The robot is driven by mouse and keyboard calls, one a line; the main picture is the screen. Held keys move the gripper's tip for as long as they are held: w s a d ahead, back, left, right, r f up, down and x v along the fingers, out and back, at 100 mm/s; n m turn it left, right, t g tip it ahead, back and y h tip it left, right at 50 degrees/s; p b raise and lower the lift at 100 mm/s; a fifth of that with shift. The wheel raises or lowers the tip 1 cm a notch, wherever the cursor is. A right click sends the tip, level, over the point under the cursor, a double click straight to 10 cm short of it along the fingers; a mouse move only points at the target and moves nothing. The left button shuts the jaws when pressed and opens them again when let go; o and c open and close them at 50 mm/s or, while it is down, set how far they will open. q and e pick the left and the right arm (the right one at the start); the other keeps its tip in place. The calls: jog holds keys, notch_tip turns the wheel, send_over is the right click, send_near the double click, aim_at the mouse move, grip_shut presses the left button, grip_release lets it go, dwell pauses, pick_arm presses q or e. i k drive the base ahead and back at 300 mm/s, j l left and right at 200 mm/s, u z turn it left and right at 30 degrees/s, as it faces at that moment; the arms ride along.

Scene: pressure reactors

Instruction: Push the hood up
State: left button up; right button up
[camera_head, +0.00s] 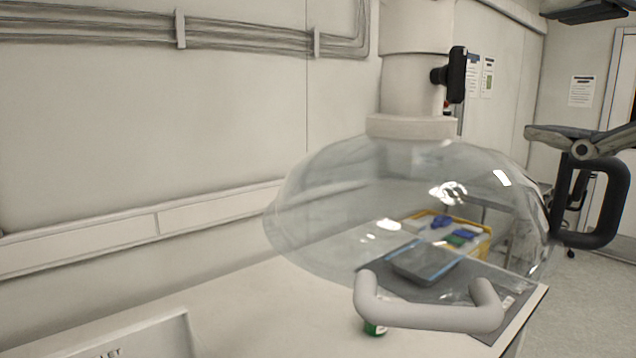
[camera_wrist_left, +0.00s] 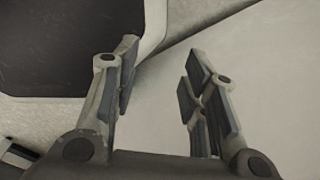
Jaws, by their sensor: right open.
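The hood is a clear dome (camera_head: 330,215) under a thick pale duct (camera_head: 410,85). It hangs low above the bench in the head view. A pale grey bar handle (camera_head: 430,316) sits at its front edge, and a black loop handle (camera_head: 605,205) shows by its right edge. My right gripper (camera_head: 545,72) comes in at the upper right, with its fingers wide apart and empty. Its lower finger is just above the black loop; I cannot tell whether they touch. My left gripper (camera_wrist_left: 160,78) shows only in the left wrist view, open with nothing between its fingers.
The white bench (camera_head: 270,310) is mostly clear at left. A dark panel (camera_wrist_left: 65,45) is near my left gripper.

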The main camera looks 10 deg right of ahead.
aim_at(416, 37)
jog(key=k+l, duration=0.2)
jog(key=k, duration=0.3)
jog(key=k+l, duration=0.2)
jog(key=k, duration=0.25)
